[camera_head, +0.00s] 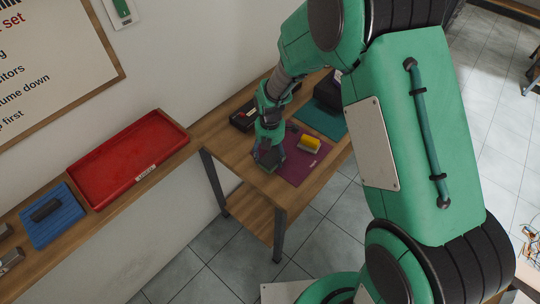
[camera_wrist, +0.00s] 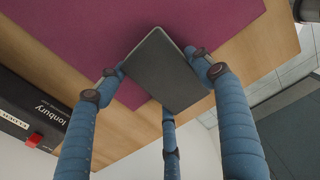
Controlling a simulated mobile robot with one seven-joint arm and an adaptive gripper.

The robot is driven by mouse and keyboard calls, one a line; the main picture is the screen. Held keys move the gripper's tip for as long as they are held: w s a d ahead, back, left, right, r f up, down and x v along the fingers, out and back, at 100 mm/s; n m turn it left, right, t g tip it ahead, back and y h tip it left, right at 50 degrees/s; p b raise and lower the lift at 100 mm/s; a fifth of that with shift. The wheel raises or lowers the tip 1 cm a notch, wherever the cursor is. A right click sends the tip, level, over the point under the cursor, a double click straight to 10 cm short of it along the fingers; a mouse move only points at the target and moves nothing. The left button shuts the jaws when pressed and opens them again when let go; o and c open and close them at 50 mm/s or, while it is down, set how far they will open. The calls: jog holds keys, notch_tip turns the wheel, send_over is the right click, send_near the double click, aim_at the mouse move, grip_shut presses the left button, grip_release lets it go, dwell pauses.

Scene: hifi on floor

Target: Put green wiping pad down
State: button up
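My gripper (camera_head: 268,155) is low over the wooden table, at the near-left edge of the purple mat (camera_head: 298,166). In the wrist view its blue fingers (camera_wrist: 166,84) close around the wiping pad (camera_wrist: 163,75), a flat rectangular block whose visible face looks dark grey rather than green. Fingers touch its left and right sides, and a third finger lies under its lower edge. The pad overlaps the edge of the purple mat, which also shows in the wrist view (camera_wrist: 75,32). I cannot tell whether it touches the surface. In the head view the pad is mostly hidden by my gripper.
A yellow block (camera_head: 309,143) sits on the purple mat. Behind are a teal mat (camera_head: 320,119), a large black box (camera_head: 328,92) and a smaller black box (camera_head: 243,118). A red tray (camera_head: 125,158) and a blue mat (camera_head: 62,222) with a dark object lie left.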

aim_at(270, 155)
jog(key=o, duration=0.3)
notch_tip(270, 155, up, 12)
jog(key=p, duration=0.1)
jog(key=shift+r, duration=0.15)
dwell(0.6)
dwell(0.5)
